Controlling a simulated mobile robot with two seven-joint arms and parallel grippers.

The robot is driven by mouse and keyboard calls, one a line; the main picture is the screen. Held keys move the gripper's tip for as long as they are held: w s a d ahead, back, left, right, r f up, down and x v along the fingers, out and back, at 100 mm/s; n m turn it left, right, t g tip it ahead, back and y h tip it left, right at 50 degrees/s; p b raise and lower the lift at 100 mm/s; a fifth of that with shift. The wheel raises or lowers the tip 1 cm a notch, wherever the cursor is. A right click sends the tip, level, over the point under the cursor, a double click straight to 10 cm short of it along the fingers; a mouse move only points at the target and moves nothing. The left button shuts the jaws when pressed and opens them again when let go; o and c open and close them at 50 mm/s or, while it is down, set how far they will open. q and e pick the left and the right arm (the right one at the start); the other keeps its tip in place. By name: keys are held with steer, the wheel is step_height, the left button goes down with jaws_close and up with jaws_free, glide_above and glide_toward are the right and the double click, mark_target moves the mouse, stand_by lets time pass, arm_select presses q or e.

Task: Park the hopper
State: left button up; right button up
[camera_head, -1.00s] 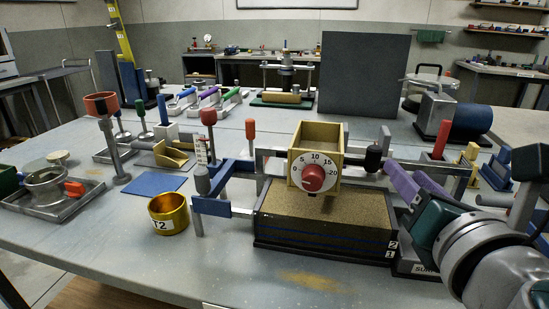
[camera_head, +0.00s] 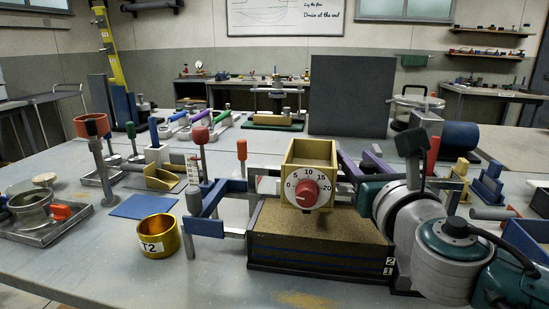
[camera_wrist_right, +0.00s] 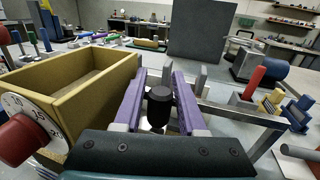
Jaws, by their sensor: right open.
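The hopper (camera_head: 310,152) is an open-topped yellow box with a white dial and a red knob on its front. It sits on the rails above the sand-filled tank (camera_head: 318,237), towards the right half. It also shows at the left of the right wrist view (camera_wrist_right: 93,85). My right gripper (camera_head: 358,163) has purple fingers and is just right of the hopper. In the right wrist view its open fingers (camera_wrist_right: 158,92) lie on either side of a black knob (camera_wrist_right: 159,106); contact cannot be told. My arm hides that knob in the head view. My left gripper is out of view.
A gold cup (camera_head: 160,237) marked T2 and a blue mat (camera_head: 142,206) lie left of the tank. A blue bracket (camera_head: 205,225) juts out at the rails' left end. A red-handled post (camera_wrist_right: 254,82) stands right of my gripper. Bare table lies in front.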

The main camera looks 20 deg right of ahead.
jaws_close()
stand_by(1.4)
